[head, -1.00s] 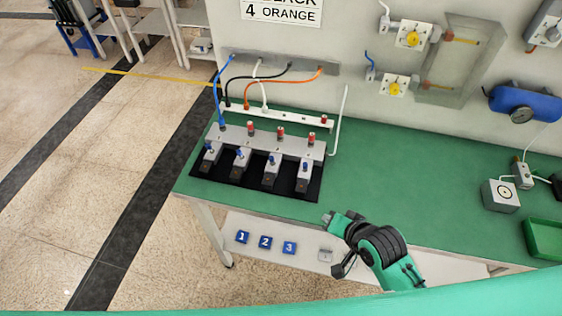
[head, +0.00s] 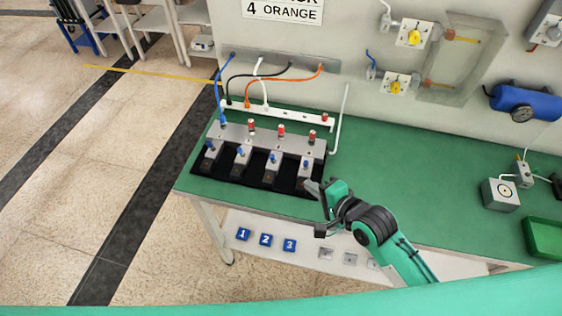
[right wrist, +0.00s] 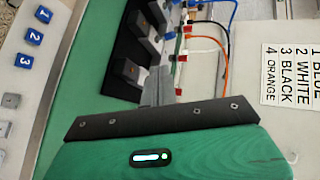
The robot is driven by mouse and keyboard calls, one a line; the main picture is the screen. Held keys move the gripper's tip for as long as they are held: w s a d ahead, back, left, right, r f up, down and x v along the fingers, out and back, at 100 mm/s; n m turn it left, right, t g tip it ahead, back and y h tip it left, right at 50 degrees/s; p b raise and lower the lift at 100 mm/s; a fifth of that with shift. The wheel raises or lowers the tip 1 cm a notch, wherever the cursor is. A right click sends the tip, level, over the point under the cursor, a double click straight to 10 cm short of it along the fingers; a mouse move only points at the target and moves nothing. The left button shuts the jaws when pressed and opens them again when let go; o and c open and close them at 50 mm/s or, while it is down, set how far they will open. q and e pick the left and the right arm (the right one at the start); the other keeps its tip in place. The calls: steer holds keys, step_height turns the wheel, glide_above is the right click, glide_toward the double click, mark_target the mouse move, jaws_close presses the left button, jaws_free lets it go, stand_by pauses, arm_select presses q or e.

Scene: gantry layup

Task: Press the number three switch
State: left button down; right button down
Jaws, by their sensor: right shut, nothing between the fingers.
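A row of four grey switch boxes with blue levers stands on a black mat (head: 232,180) on the green bench; the third box from the left (head: 271,170) carries no number that I can read. My right gripper (head: 316,189) is shut and empty, low at the mat's right front corner, close to the rightmost box (head: 304,174). In the right wrist view its fingers (right wrist: 157,88) point at the boxes, near the closest one (right wrist: 127,70). Blue tiles marked 1, 2 and 3 (head: 289,245) lie on the white lower shelf. My left gripper is out of view.
Red-topped plugs (head: 281,131) and a white power strip (head: 290,115) stand behind the boxes, with coloured cables up to the wall. A wall sign (right wrist: 288,75) lists 1 blue, 2 white, 3 black, 4 orange.

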steer(key=p, duration=0.3)
glide_toward(274, 158)
steer(key=w+f, duration=0.1)
steer(key=w+a+f, duration=0.1)
steer(key=f, duration=0.1)
steer(key=shift+w+a, duration=0.1)
steer(key=shift+a, duration=0.05)
steer(key=shift+w+a+r+p, duration=0.2)
steer(key=shift+w+a+p, duration=0.25)
steer(key=shift+w+a, duration=0.55)
steer(key=shift+w, duration=0.4)
steer(key=shift+w, duration=0.1)
